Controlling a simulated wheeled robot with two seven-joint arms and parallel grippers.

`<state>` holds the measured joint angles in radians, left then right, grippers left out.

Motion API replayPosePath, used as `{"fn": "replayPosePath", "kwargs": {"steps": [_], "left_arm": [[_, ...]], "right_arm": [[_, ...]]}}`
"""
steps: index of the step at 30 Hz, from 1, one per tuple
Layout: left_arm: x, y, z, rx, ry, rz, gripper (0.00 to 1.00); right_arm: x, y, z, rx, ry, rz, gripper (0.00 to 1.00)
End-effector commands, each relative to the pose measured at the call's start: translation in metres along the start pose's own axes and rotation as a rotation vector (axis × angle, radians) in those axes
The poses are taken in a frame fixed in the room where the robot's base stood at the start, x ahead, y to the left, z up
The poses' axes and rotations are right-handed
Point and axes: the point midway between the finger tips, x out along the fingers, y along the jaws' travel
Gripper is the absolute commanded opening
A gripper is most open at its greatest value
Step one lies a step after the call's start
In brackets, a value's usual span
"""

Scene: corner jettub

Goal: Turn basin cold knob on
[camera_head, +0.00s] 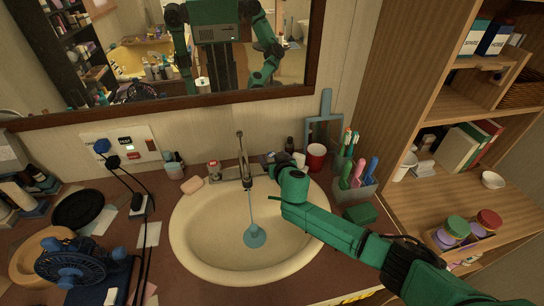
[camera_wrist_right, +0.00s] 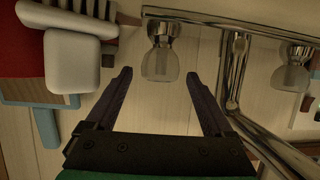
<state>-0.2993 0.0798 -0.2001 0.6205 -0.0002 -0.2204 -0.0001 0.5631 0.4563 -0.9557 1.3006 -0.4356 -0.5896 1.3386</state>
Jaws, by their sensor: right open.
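The basin (camera_head: 190,235) is cream and oval, set in a brown counter, with a chrome faucet (camera_head: 240,160) at its back edge. The left knob (camera_head: 213,170) has a reddish mark. My right gripper (camera_head: 268,160) is at the faucet's right side and covers the right knob in the head view. In the right wrist view, that clear and chrome knob (camera_wrist_right: 160,62) sits between the open fingertips (camera_wrist_right: 159,74), with gaps on both sides. A thin bluish column (camera_head: 251,210) ends in a bluish disc in the basin; I cannot tell if it is water. My left gripper is out of view.
A red cup (camera_head: 316,157) and a blue-framed mirror (camera_head: 326,125) stand right of the faucet. A holder with brushes (camera_head: 353,188) is beside my right arm. A wooden shelf (camera_head: 440,205) borders the right, and a wall mirror (camera_head: 170,100) hangs above.

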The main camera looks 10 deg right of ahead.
Motion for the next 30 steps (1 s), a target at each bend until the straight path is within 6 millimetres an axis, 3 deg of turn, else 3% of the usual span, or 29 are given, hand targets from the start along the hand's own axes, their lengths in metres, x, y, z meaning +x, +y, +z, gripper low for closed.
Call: {"fn": "replayPosePath", "kwargs": {"steps": [4, 12, 19, 30], "left_arm": [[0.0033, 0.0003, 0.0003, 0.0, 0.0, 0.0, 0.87], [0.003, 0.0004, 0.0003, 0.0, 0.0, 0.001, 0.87], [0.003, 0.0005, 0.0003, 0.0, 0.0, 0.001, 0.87], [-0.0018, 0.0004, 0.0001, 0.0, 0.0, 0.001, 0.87]], "right_arm": [[0.014, -0.0005, 0.0002, 0.0, 0.0, -0.001, 0.87], [0.0159, 0.0001, 0.0005, 0.0, -0.001, 0.0, 0.87], [0.0157, 0.0002, 0.0006, 0.0, -0.001, 0.0, 0.01], [0.0154, 0.0005, 0.001, -0.051, -0.002, -0.124, 0.01]]}}
